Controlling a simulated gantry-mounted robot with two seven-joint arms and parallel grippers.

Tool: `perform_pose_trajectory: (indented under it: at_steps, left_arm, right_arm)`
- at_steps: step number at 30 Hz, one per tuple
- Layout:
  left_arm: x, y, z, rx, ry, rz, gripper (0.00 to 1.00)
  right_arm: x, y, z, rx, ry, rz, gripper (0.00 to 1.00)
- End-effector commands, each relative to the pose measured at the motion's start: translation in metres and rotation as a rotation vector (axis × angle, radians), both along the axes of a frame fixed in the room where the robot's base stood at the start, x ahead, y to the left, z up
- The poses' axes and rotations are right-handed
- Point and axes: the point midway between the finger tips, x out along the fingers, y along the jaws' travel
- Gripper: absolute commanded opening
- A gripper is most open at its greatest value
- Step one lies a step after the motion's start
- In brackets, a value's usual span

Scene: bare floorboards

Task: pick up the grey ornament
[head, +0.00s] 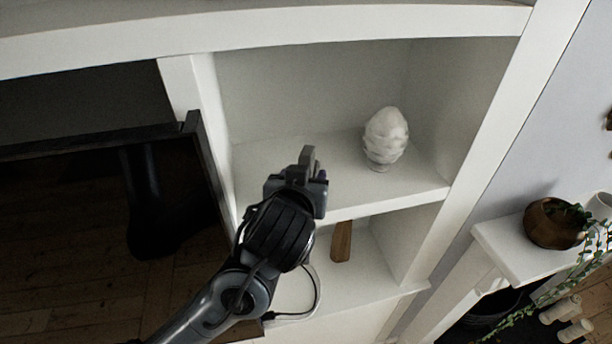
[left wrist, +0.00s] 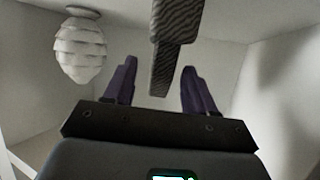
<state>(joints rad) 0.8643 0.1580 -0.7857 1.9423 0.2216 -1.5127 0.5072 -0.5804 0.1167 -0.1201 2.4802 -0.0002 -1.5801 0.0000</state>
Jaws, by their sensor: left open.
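A grey ornament (head: 308,156), a narrow upright piece, shows just past my left gripper (head: 306,174) at the upper left shelf in the head view. Its lower part is hidden by the gripper. The left wrist view looks inverted; there the ornament (left wrist: 175,42) is finely striped in dark grey and comes down from the top edge. My left gripper (left wrist: 158,72) is open, with its two dark purple fingers apart on either side of the ornament's line. I cannot tell whether either finger touches it. My right gripper is not in view.
A white, scaly, egg-shaped ornament (head: 386,138) stands to the right on the same white shelf (head: 420,187). A brown wooden piece (head: 341,241) is on the shelf below. A dark screen (head: 80,200) stands left. A potted plant (head: 552,224) sits far right.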

Motion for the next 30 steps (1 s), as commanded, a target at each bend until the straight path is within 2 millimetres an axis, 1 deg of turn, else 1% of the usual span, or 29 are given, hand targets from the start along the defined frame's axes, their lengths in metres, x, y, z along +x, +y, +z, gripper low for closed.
perform_pose_trajectory:
  at_steps: [8,12,16,22,30]
  left_arm:
    - [0.03,-0.001,-0.007,0.001,0.005,0.002,0.55]
    - [0.043,-0.003,-0.014,0.001,0.003,0.001,0.55]
    - [0.047,-0.004,-0.017,0.0,0.0,-0.001,0.55]
    - [0.047,-0.004,-0.018,0.0,0.0,-0.001,0.55]
    - [0.047,-0.004,-0.018,0.0,0.001,0.0,0.14]
  right_arm:
    - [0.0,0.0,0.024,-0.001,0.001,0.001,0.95]
    - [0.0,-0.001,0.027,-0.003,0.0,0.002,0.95]
    - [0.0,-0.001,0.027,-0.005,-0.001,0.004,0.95]
    - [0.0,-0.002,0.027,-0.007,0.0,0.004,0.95]
    - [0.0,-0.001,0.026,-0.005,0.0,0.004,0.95]
